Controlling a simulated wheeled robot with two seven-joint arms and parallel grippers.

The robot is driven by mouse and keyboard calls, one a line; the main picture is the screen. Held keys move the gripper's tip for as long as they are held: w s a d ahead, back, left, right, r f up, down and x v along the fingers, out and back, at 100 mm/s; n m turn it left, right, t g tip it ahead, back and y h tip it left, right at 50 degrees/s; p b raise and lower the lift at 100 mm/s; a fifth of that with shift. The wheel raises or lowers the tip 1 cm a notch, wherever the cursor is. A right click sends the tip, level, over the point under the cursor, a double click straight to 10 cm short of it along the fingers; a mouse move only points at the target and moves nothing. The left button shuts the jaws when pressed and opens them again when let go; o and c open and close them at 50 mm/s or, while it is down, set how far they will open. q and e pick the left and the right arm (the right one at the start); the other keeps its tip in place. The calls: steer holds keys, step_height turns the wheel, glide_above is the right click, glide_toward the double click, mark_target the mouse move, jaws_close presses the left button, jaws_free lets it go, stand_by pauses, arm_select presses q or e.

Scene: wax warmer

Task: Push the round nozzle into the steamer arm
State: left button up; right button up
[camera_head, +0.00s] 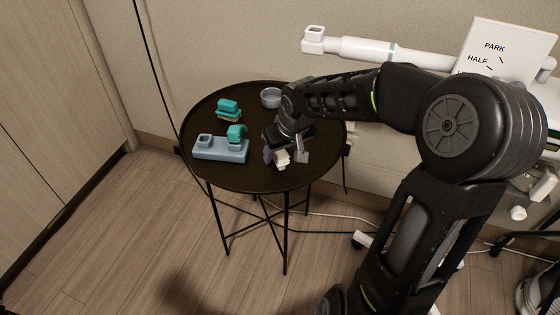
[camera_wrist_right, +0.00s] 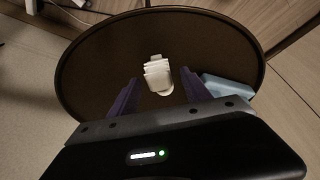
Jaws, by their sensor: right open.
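A small white ribbed piece with a rounded end (camera_head: 282,160), seemingly the round nozzle, lies on the dark round table (camera_head: 215,110). The right wrist view shows this white piece (camera_wrist_right: 158,72) between my two purple fingers. My right gripper (camera_head: 285,152) is open over it, the fingers spread to either side and apart from it. The gripper also shows at the bottom of the wrist view (camera_wrist_right: 158,92). The white steamer arm (camera_head: 372,49) extends to the left along the wall, above and behind the table, with a squarish open end (camera_head: 313,36). My left gripper is out of view.
A blue-grey block (camera_head: 215,151) carrying a teal curved piece (camera_head: 237,134) stands at the table's left front. A teal brush-like item (camera_head: 228,107) and a grey bowl (camera_head: 271,97) are behind. A white PARK/HALF sign (camera_head: 500,48) stands at right.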

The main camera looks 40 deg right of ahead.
steer(key=shift+x, duration=1.1)
steer(key=shift+c, duration=0.5)
jaws_close()
